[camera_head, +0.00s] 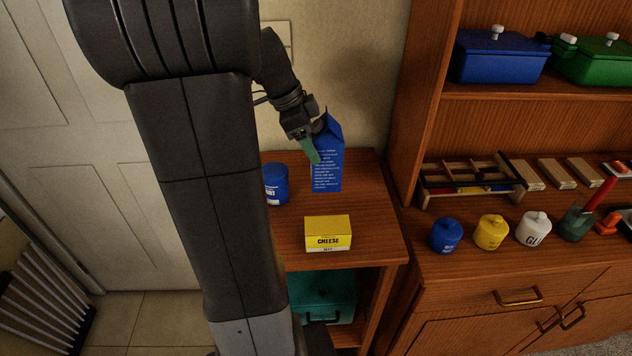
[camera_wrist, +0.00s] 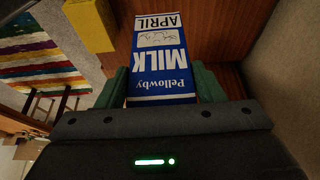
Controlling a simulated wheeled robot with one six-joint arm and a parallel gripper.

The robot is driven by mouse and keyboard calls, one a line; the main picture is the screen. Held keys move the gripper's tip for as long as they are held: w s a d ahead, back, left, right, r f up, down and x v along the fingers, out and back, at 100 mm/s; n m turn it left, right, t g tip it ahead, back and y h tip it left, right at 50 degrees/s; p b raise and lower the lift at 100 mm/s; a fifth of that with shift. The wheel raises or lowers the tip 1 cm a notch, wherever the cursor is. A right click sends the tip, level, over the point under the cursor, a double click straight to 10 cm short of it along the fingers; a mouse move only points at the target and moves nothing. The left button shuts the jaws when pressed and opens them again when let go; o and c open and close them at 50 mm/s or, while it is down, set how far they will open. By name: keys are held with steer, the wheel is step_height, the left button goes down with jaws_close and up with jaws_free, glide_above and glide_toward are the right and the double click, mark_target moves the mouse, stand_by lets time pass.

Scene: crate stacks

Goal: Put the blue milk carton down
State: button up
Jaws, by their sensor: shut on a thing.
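The blue milk carton (camera_head: 328,168) is upright at the back of the small wooden table (camera_head: 376,218), near the wall. My gripper (camera_head: 313,148) is shut on its upper part. In the wrist view the carton (camera_wrist: 162,60) shows its "Pellowby MILK APRIL" face between the two green fingers of my gripper (camera_wrist: 163,86). The carton's base looks at or very near the tabletop; I cannot tell whether it touches.
A blue tin (camera_head: 276,184) stands left of the carton. A yellow cheese box (camera_head: 328,233) lies in front, also in the wrist view (camera_wrist: 90,25). A taller cabinet (camera_head: 480,275) with lidded jars stands right. The tabletop right of the carton is clear.

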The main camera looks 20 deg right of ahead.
step_height(320, 180, down, 7)
stand_by(0.4)
steer(key=shift+f, duration=0.2)
steer(key=o, duration=1.4)
steer(key=v, duration=1.2)
steer(key=shift+w, duration=0.1)
